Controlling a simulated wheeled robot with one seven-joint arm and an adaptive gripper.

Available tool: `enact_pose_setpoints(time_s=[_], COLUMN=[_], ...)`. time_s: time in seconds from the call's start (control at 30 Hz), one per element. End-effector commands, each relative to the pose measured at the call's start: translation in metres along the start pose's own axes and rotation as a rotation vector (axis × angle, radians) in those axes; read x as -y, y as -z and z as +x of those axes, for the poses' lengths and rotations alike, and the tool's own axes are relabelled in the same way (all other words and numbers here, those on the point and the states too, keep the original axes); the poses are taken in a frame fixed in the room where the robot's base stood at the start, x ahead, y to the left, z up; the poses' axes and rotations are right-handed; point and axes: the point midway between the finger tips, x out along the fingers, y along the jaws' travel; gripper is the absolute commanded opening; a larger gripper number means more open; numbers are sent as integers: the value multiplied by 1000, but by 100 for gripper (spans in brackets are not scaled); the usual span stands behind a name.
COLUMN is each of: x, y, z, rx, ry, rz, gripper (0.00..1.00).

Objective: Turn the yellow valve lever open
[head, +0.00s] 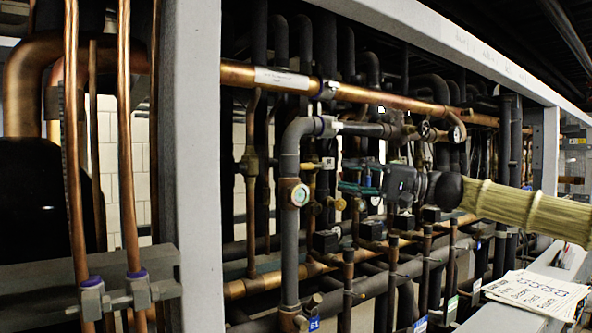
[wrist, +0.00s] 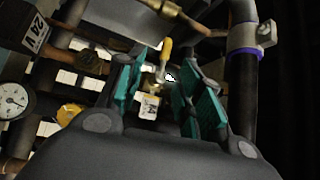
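The yellow valve lever (wrist: 166,48) shows in the wrist view, upright and seen between my fingers toward their far end. A small tag with a yellow part (wrist: 150,107) hangs below it. My gripper (wrist: 160,82) has its teal-padded fingers apart, one on each side of the lever in the picture. I see no contact, and cannot tell how far the lever lies beyond the fingertips. In the head view my gripper (head: 352,188) points left into the pipes.
A round gauge (wrist: 13,101) and a yellow cap (wrist: 69,114) are left of my gripper. A dark pipe with a purple-lined clamp (wrist: 246,48) stands close on the right. In the head view, a gauge (head: 299,195) sits on a grey pipe. Papers (head: 536,293) lie on a ledge.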

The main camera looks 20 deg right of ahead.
Motion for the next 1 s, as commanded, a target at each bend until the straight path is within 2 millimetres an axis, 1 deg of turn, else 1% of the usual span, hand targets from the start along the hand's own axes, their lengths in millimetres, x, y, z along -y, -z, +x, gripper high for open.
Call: enact_pose_setpoints(time_s=[0.03, 0.17, 0.5, 0.7, 0.83, 1.0], x=[4, 3, -1, -2, -2, -3], y=[-1, 1, 5, 5, 4, 4], z=[1, 15, 74, 98, 108, 112], rx=[2, 4, 7, 4, 6, 4], ry=[3, 2, -1, 0, 1, 1], rz=[-2, 1, 6, 5, 3, 4], gripper=[36, 36, 36, 36, 36, 36])
